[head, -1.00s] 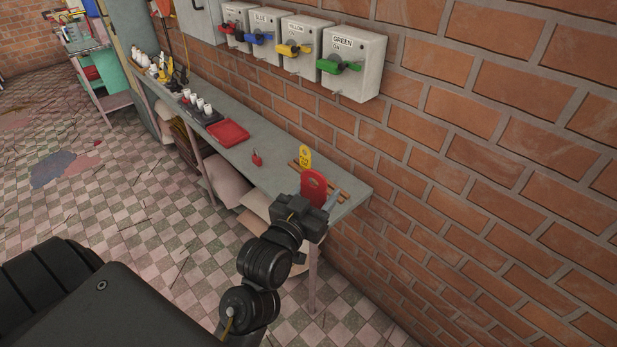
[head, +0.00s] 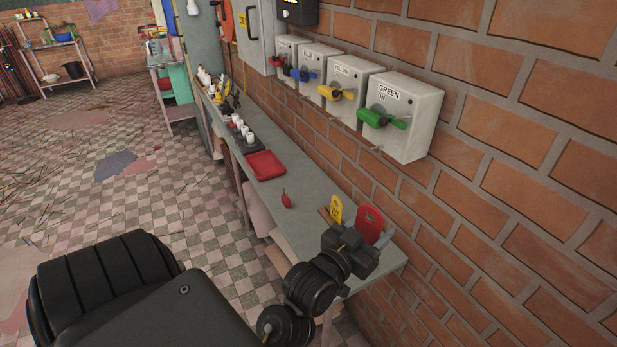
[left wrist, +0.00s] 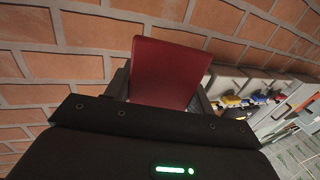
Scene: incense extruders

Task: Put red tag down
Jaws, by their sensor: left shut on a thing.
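The red tag (head: 369,222) is upright above the near end of the grey bench, in my left gripper (head: 378,240). In the left wrist view the red tag (left wrist: 168,73) stands between the two dark fingers, which are shut on it. Its lower end is hidden by the gripper body. Whether its lower edge touches the bench or a rack cannot be told. A yellow tag (head: 336,209) stands upright just left of it, by a brown wooden strip (head: 325,215). My right gripper is not in view.
A small red padlock-like thing (head: 286,200) lies on the bench (head: 305,213). Farther along are a red tray (head: 264,165) and a dark holder with white pieces (head: 246,143). Grey boxes with coloured valve handles (head: 384,117) hang on the brick wall beside the bench.

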